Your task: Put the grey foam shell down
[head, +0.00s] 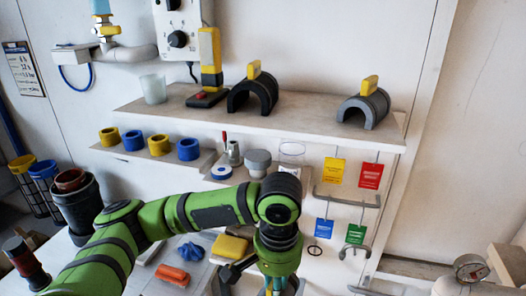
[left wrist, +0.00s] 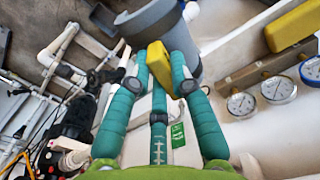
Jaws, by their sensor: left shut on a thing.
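In the left wrist view my left gripper (left wrist: 160,68) is shut on the yellow handle (left wrist: 158,62) of a grey, curved foam shell (left wrist: 148,20). The shell lies beyond the fingertips and is partly cut off by the picture's top edge. In the head view my left gripper (head: 276,284) reaches down at the bottom edge, and the held shell is out of sight there. A black half-round shell (head: 240,96) and a grey one (head: 374,108), both with yellow handles, stand on the upper shelf (head: 310,116). My right gripper is in neither view.
Free shelf shows between the two standing shells. Yellow and blue rings (head: 159,145) line the lower ledge. Coloured tags (head: 334,171) hang below the shelf. An orange piece (head: 172,275) and a yellow block (head: 230,247) lie near my arm. Gauges (left wrist: 278,88) are at the right.

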